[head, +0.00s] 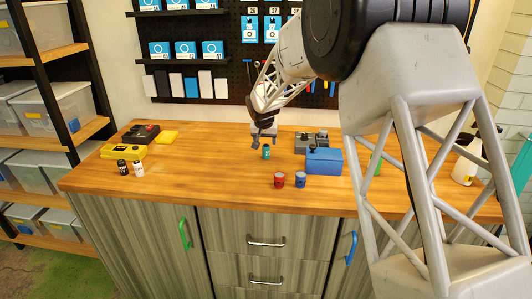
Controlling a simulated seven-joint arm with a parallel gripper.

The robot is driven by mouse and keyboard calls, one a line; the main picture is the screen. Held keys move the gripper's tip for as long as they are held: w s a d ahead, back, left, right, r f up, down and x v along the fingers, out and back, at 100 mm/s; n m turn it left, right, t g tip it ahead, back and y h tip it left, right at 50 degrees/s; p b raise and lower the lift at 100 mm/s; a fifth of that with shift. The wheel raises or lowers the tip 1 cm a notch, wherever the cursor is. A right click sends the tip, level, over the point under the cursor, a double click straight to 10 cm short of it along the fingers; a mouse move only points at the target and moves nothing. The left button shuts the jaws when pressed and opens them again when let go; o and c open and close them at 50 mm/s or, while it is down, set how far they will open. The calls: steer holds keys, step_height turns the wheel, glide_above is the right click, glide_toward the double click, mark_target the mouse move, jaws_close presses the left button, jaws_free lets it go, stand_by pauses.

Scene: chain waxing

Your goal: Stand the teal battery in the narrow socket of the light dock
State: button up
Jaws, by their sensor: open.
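The teal battery (266,153) stands upright on the wooden worktop near its middle. My gripper (263,143) is open, just above and behind the battery in this view. I cannot tell whether a finger touches the battery. A pale grey block (270,127), partly hidden by my gripper, shows behind it and may be the light dock. Its sockets cannot be made out. A darker grey dock-like unit (311,145) with a black part on top stands to the right of the battery.
A blue box (324,161) stands right of the battery, with red (279,180) and blue (300,180) cells in front. Black (122,167) and white (139,169) cells stand left by a yellow unit (122,152). The worktop left of the battery is clear.

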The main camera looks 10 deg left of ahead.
mark_target(266, 145)
steer(key=shift+x, duration=2.6)
steer(key=shift+d, duration=0.1)
steer(key=shift+c, duration=0.4)
steer(key=c, duration=1)
steer(key=shift+r, duration=0.15)
steer(key=shift+r, duration=4.85)
